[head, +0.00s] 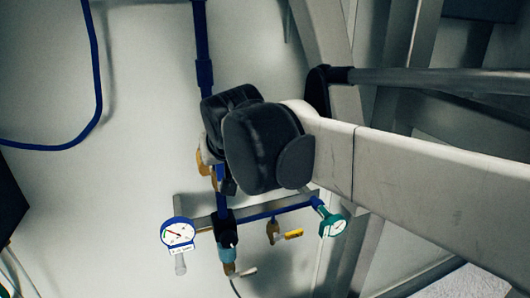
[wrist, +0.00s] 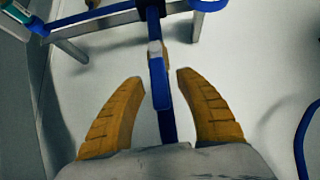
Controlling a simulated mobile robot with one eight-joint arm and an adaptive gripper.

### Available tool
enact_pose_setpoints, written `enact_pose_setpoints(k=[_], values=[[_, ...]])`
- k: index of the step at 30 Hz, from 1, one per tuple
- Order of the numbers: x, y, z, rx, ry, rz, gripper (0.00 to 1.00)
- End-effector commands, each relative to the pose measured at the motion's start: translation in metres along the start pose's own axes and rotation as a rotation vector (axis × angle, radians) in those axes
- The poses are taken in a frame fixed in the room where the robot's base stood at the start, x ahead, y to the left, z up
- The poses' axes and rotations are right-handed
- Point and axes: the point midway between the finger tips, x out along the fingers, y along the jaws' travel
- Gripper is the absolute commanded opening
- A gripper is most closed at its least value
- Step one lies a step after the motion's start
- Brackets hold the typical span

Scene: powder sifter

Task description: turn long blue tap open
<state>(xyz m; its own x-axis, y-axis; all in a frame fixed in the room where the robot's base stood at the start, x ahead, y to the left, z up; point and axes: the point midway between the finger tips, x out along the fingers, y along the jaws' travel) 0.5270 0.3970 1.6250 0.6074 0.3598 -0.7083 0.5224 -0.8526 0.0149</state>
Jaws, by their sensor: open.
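The long blue tap (wrist: 160,84) shows in the wrist view as a blue lever lying along the upright blue pipe. A pale grey piece is at its far end. My gripper (wrist: 157,80) is open, with one yellow finger on each side of the lever and visible gaps on both sides. I cannot tell how far the fingertips are from it in depth. In the head view my black wrist covers the tap. Only bits of the yellow fingers show at its left edge, in front of the blue pipe (head: 203,75).
A blue hose (head: 98,75) hangs at left. The wall beside the pipe is bare.

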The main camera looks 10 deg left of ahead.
Motion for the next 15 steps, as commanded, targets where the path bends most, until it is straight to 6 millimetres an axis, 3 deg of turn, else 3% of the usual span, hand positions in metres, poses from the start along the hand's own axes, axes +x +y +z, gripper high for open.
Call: enact_pose_setpoints(k=[15], values=[[-0.099, -0.001, 0.001, -0.002, 0.0, -0.001, 0.41]])
